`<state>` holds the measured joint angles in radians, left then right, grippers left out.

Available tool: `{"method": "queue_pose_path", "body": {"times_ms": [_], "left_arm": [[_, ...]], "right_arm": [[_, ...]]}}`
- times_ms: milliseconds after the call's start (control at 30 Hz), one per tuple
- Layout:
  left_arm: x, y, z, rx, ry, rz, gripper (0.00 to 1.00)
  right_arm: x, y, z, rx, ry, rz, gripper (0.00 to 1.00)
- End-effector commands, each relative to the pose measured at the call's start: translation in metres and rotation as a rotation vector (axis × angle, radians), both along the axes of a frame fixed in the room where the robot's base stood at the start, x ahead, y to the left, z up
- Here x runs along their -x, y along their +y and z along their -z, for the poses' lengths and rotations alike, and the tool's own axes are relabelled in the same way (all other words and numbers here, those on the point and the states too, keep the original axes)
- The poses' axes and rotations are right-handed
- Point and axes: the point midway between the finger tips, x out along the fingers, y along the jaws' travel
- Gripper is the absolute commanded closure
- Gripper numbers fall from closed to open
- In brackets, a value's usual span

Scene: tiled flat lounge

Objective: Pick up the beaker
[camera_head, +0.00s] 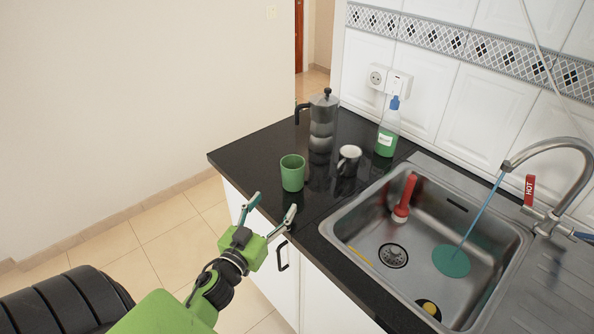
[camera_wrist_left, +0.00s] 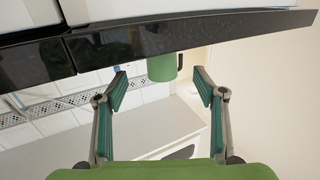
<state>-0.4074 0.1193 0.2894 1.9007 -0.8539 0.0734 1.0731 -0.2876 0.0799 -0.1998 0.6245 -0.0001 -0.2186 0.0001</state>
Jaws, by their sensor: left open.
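The beaker appears to be the green cup (camera_head: 292,173), standing upright on the black countertop near its front edge. My left gripper (camera_head: 271,206) is open and empty, in front of the counter edge and short of the cup, with its fingers pointing toward it. In the left wrist view the picture is turned over, and the green cup (camera_wrist_left: 162,67) shows between the two open fingertips, beyond them and against the dark counter. The cup is not touched by either finger. My right gripper is not in view.
A moka pot (camera_head: 323,124) stands behind the cup, and a dark mug (camera_head: 348,160) stands to its right. A soap bottle (camera_head: 388,130) is near the wall. The steel sink (camera_head: 481,225) holds a red-handled tool and a teal plunger-like one. The counter left of the cup is clear.

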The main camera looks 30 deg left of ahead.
Motion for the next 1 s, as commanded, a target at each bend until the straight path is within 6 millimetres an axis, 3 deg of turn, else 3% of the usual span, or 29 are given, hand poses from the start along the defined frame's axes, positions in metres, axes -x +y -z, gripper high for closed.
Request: {"method": "queue_pose_path", "body": {"times_ms": [167, 433, 667, 1000], "left_arm": [[-0.03, 0.005, -0.003, -0.001, -0.003, 0.0, 0.36], [-0.074, 0.013, -0.001, 0.0, 0.0, 0.0, 0.36], [-0.089, 0.016, -0.001, 0.0, -0.001, -0.001, 0.36], [-0.13, 0.025, -0.001, 0.0, 0.0, -0.001, 0.36]], "right_arm": [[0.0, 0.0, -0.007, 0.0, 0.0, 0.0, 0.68], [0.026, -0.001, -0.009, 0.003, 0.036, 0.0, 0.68], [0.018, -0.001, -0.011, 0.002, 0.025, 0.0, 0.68], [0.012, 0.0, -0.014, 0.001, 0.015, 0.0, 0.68]]}}
